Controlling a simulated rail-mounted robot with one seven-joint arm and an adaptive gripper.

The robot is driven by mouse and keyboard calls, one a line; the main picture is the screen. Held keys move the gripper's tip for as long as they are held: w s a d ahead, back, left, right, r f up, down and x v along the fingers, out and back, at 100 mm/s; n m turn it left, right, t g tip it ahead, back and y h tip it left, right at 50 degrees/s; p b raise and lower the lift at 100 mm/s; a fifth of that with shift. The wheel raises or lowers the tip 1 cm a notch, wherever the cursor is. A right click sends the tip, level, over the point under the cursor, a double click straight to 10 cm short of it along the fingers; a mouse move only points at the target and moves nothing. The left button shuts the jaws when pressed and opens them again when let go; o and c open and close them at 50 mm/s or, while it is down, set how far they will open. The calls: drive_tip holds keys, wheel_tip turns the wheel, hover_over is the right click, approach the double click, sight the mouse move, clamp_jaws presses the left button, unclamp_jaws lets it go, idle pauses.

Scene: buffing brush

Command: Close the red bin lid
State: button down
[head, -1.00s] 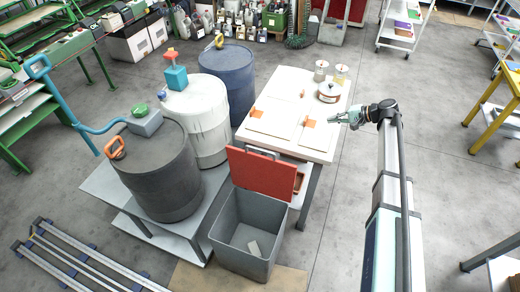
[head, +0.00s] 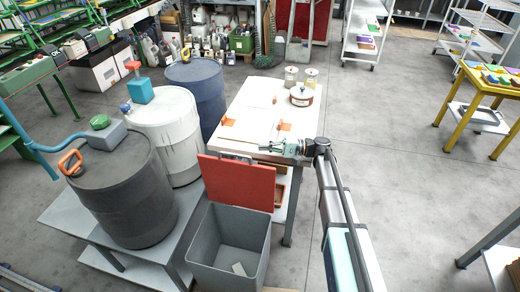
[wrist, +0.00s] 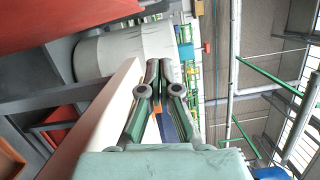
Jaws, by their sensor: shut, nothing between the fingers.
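The red lid (head: 238,183) stands open, tilted up at the back edge of the grey bin (head: 205,245). A small pale item (head: 239,269) lies on the bin's floor. My gripper (head: 265,147) is above and just behind the lid's upper right, near the front edge of the white table, and points left. In the wrist view my gripper (wrist: 165,65) has its fingers together and empty. A red surface (wrist: 60,22), seemingly the lid, fills the top left of the wrist view. I cannot tell whether my gripper touches the lid.
The white table (head: 243,95) behind the bin holds a pot (head: 301,96) and jars. A dark drum (head: 125,195), a white drum (head: 168,130) and a blue drum (head: 197,92) stand at the left. Open floor (head: 395,150) lies to the right.

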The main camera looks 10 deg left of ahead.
drive_tip(key=s+a+p, duration=0.3)
drive_tip(key=s+a, duration=0.1)
drive_tip(key=a, duration=0.4)
drive_tip(key=shift+s+a+r+p, duration=0.25)
drive_tip(key=shift+s+r+p, duration=0.1)
drive_tip(key=shift+r, duration=0.1)
